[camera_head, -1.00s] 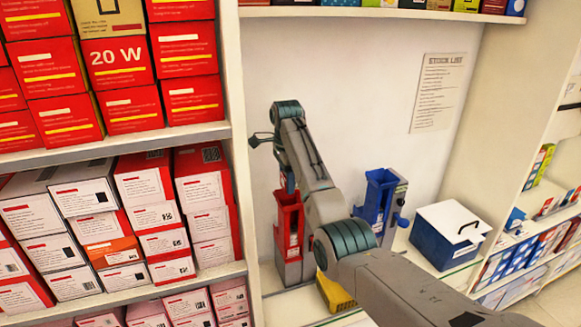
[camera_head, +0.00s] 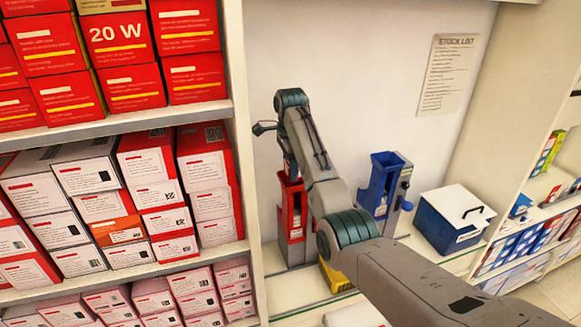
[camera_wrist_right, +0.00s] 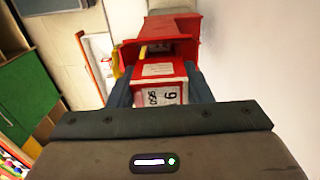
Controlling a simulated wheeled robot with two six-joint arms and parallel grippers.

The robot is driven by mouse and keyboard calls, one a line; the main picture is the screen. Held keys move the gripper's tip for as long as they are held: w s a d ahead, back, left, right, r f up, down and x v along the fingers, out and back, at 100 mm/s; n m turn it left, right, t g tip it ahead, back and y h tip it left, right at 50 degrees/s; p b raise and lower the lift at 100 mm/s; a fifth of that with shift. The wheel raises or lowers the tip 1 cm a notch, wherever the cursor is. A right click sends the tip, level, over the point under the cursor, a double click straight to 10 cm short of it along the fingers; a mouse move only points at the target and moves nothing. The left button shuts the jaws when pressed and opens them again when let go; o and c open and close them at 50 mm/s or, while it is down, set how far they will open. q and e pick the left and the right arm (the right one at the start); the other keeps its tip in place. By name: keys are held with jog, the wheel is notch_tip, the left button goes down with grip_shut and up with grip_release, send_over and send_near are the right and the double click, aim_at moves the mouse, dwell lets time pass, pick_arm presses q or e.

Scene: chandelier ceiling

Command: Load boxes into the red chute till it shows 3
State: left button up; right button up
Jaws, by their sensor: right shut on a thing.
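My right gripper (camera_wrist_right: 159,92) is shut on a small red box (camera_wrist_right: 158,92) with a white printed label. In the head view this gripper (camera_head: 290,172) is mostly hidden behind its arm, just over the top of the red chute (camera_head: 292,215). The red chute (camera_wrist_right: 160,48) is also right beyond the held box in the wrist view. I cannot tell whether the box touches it. The chute stands upright on the counter by the wall, and I cannot read a number on it. My left gripper is not in view.
A blue chute (camera_head: 384,185) stands right of the red one, then a blue box with a white lid (camera_head: 453,217). A yellow object (camera_head: 335,277) sits beneath my right arm. A shelf (camera_head: 130,138) of red and white boxes rises close on the left. A stock list (camera_head: 447,75) hangs behind.

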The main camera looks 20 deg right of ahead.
jog(key=shift+f, duration=0.2)
jog(key=shift+f, duration=0.5)
jog(key=shift+f, duration=0.35)
jog(key=o, duration=0.9)
